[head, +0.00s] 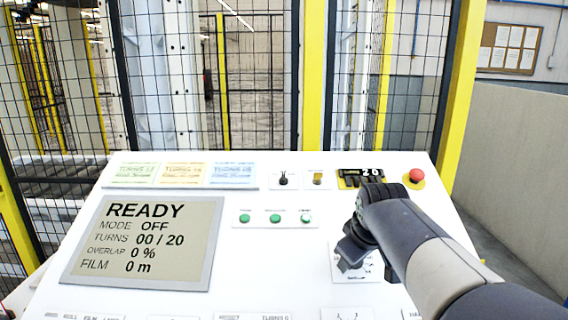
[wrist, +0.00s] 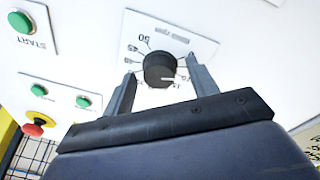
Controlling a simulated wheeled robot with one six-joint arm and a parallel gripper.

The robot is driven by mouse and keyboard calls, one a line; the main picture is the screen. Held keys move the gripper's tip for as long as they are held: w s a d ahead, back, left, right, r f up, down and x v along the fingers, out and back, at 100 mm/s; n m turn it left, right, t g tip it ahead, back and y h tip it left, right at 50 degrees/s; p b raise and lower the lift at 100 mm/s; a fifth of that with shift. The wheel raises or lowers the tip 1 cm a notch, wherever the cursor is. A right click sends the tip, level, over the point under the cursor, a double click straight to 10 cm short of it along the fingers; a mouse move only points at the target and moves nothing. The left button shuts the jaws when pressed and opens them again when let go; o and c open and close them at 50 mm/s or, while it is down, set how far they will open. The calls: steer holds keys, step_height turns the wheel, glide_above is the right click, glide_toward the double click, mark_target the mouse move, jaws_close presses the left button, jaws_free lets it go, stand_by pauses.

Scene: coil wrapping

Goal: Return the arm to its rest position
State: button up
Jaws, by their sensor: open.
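My arm (head: 425,250) reaches in from the lower right over the white control panel (head: 290,215). My gripper (head: 350,252) points down at a dial plate on the panel's right side and hides most of it. In the wrist view my gripper (wrist: 163,75) is open, with one finger on each side of a black round knob (wrist: 158,69). Gaps seem to show between fingers and knob; I cannot tell whether either touches. The knob has a white pointer line and sits on a plate with a printed number scale.
The display (head: 145,242) reads READY, mode OFF, turns 00 / 20.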

steer(key=v, duration=1)
steer(key=x, duration=1)
steer(key=shift+w+f, duration=0.1)
steer(key=shift+f, duration=0.1)
steer(key=shift+r+m, duration=0.2)
steer(key=shift+m, duration=0.4)
steer(key=m, duration=0.3)
steer(key=m+h+b, duration=0.1)
steer(key=m, duration=0.3)
steer(key=shift+a+g, duration=0.1)
steer(key=shift+g, duration=0.2)
steer(key=m, duration=0.4)
steer(key=shift+b, duration=0.35)
steer(key=m, duration=0.4)
steer(key=shift+r+g, duration=0.1)
steer(key=shift+g, duration=0.3)
steer(key=shift+v, duration=2.4)
steer(key=shift+a, duration=0.1)
